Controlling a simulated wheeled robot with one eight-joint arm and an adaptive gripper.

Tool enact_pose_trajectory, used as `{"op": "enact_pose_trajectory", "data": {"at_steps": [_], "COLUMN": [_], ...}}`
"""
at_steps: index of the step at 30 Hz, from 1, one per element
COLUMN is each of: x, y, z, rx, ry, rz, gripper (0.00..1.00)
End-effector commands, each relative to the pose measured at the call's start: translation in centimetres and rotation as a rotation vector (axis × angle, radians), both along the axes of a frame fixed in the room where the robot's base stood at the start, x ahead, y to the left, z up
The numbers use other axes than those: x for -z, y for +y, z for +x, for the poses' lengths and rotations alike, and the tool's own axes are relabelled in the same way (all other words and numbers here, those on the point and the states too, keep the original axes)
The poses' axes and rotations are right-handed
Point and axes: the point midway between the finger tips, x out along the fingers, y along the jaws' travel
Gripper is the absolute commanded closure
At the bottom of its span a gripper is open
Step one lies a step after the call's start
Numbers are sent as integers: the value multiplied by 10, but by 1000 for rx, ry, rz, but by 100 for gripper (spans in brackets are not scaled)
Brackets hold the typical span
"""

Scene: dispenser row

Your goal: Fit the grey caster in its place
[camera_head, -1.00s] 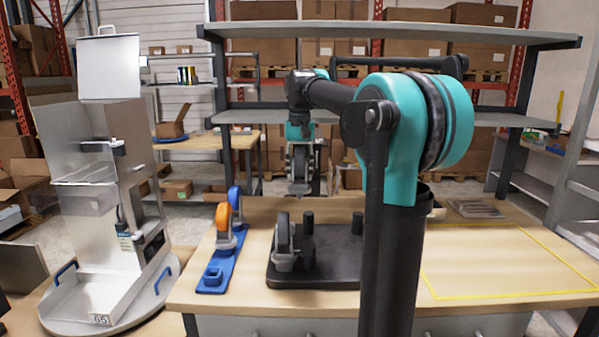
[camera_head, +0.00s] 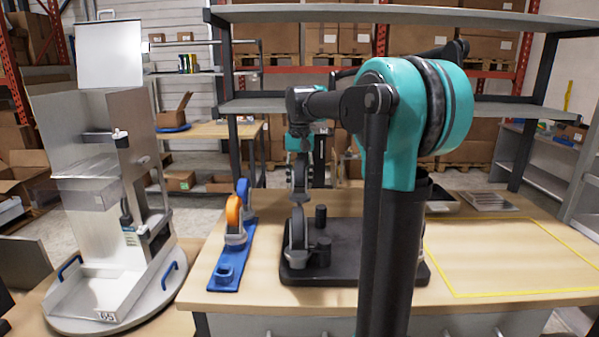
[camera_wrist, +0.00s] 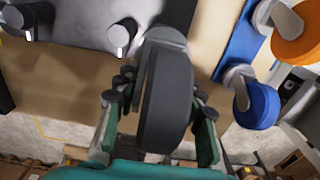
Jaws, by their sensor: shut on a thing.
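My gripper (camera_head: 301,158) is shut on a grey caster (camera_head: 300,178), dark wheel up and mounting end down. The wrist view shows the caster (camera_wrist: 166,95) between the two fingers (camera_wrist: 160,125). The wrist view shows the posts (camera_wrist: 120,38). Whether the held caster touches anything cannot be told.
A blue base (camera_head: 230,265) with an orange caster (camera_head: 234,217) and a blue caster (camera_head: 243,195) lies to the left; its front socket is empty. A metal dispenser (camera_head: 105,190) stands far left. A yellow outline (camera_head: 510,292) marks bare table at right.

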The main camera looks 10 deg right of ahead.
Motion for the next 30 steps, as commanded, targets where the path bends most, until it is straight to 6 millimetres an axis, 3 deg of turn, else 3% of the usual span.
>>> {"op": "enact_pose_trajectory", "data": {"at_steps": [18,30], "x": [29,32], "y": [0,0], "z": [0,0], "rx": [0,0], "ry": [0,0], "rz": [0,0], "gripper": [100,100]}}
